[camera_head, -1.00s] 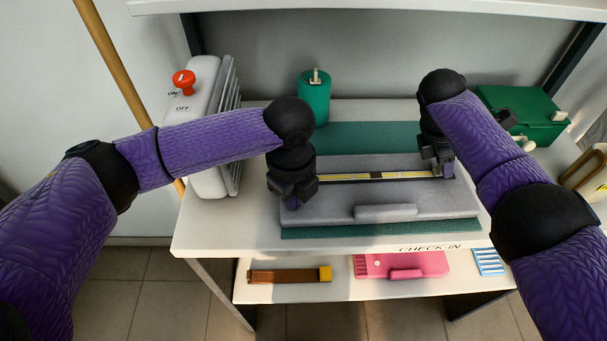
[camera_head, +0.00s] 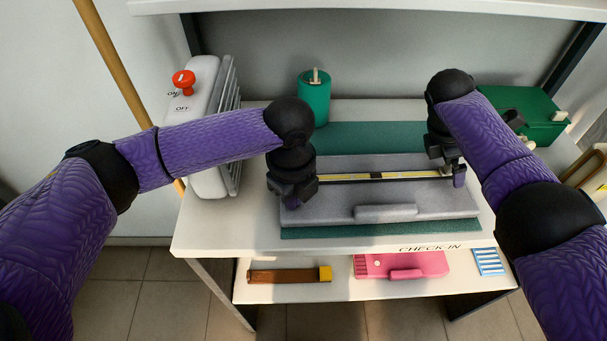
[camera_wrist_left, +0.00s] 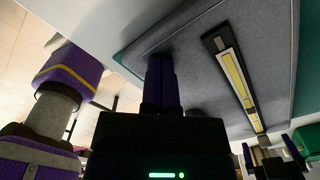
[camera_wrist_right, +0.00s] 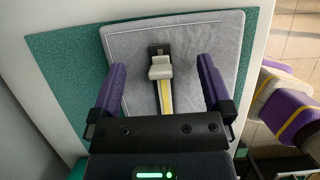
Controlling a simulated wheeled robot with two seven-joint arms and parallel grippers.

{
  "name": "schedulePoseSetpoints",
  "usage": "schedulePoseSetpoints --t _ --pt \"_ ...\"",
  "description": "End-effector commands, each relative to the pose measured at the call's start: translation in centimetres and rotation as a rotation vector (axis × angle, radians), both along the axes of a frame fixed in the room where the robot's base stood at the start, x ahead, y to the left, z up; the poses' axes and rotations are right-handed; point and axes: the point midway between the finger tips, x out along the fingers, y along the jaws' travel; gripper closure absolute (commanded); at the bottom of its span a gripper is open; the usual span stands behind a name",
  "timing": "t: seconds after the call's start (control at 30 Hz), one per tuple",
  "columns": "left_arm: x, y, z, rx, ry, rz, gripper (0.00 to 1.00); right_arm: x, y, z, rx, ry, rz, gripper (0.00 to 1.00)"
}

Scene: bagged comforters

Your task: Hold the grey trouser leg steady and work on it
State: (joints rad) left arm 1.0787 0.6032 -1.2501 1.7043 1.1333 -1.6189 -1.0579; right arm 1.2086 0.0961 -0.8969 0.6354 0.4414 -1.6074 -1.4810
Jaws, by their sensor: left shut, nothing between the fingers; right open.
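The grey trouser leg (camera_head: 340,212) lies flat on a green mat (camera_head: 350,232); it also shows in the right wrist view (camera_wrist_right: 215,40). A dark-edged yellow strip (camera_head: 400,176) runs along it. In the right wrist view a pale tab (camera_wrist_right: 160,68) sits at the strip's far end. My left gripper (camera_head: 293,201) is shut and empty at the leg's left end; in the left wrist view its fingers (camera_wrist_left: 161,80) are down at the grey cloth, contact unclear. My right gripper (camera_head: 452,172) is open at the strip's right end, its fingers apart on either side of the tab (camera_wrist_right: 158,80).
A white device with a red knob (camera_head: 183,80) and a green canister (camera_head: 314,98) stand behind on the left. A green box (camera_head: 530,112) is at the back right. The lower shelf holds a pink item (camera_head: 400,266) and a brown bar (camera_head: 288,276).

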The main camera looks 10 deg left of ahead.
Motion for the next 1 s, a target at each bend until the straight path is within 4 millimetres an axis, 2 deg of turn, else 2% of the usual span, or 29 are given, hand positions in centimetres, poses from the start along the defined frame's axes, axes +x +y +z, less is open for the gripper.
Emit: schedulePoseSetpoints --t 0.23,0.8,1.0 --pt "-0.1 0.0 -0.1 0.001 0.002 0.0 1.0 0.0 0.1 0.2 0.0 -0.001 0.0 0.0" --pt "-0.1 0.0 -0.1 0.001 0.003 0.0 1.0 -0.6 2.1 5.1 0.001 -0.001 0.001 0.0" --pt "-0.1 0.0 -0.1 0.001 0.003 0.0 1.0 -0.7 2.2 5.6 0.001 -0.001 0.0 0.0"
